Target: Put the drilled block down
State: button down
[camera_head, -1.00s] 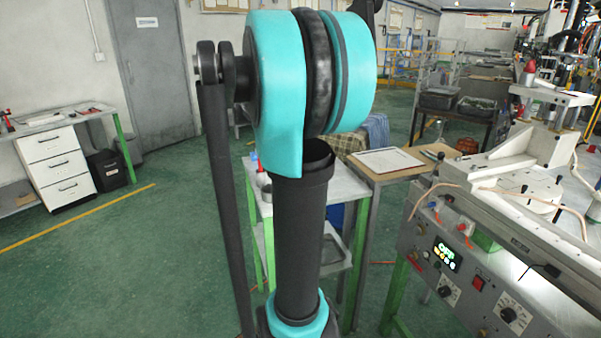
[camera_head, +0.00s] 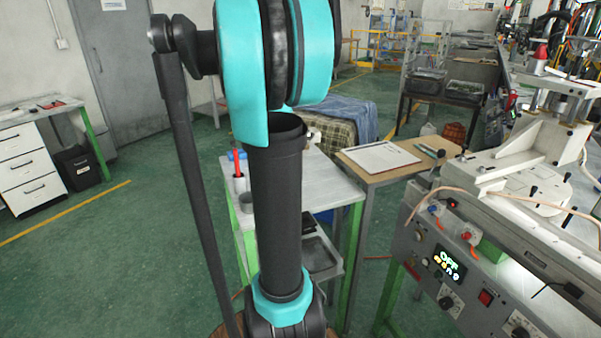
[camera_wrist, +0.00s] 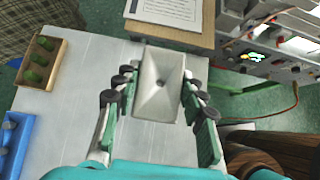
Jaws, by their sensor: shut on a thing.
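The block appears over the right part of a light grey metal table (camera_wrist: 75,104). I cannot tell whether its underside touches the table. In the head view the table (camera_head: 325,180) shows behind my arm, and the block and gripper cannot be made out there.
A wooden tray (camera_wrist: 17,101) with several green pieces and a blue tray (camera_wrist: 26,126) stand on the table's left side. A wooden desk (camera_head: 400,157) with a clipboard adjoins it. The control-panel machine (camera_head: 420,262) stands to the right. The table's middle looks bare.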

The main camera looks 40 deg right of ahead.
notch_tip(320, 180, down, 15)
jog(key=shift+r, duration=0.1)
dwell(0.4)
jog(key=c, duration=0.9)
grip_release()
jog(key=v, duration=1.2)
